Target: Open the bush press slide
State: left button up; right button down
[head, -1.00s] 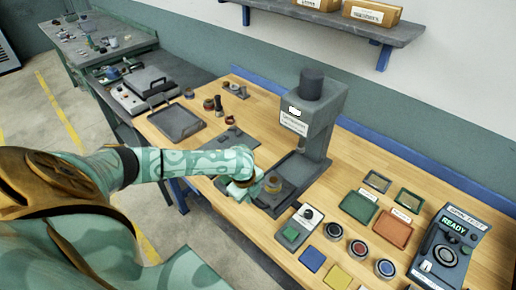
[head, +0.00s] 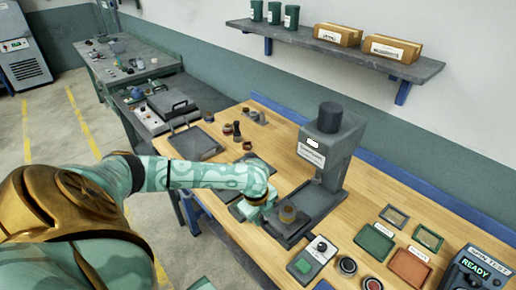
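The bush press (head: 328,158) is a grey machine with a dark cylinder on top and a white label, standing on the wooden bench. Its slide (head: 287,229) is a dark plate low at the front of the base. My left gripper (head: 262,218) is just left of the slide, low over the bench. Its fingers are small and partly hidden by the hand, so I cannot tell if they are open or touching the slide. My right gripper is not in view.
A control box with a green button (head: 311,261) stands in front of the press. Green (head: 375,243) and red (head: 409,267) trays lie to the right, near the spin test unit (head: 475,270). A dark tray (head: 195,143) and small parts lie behind my arm.

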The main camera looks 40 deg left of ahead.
pick_arm(q)
notch_tip(320, 180, up, 10)
jog(key=s+p, duration=0.1)
jog(key=s, duration=0.1)
jog(key=shift+r+p, duration=0.2)
jog(key=shift+p, duration=0.1)
jog(key=shift+a, duration=0.1)
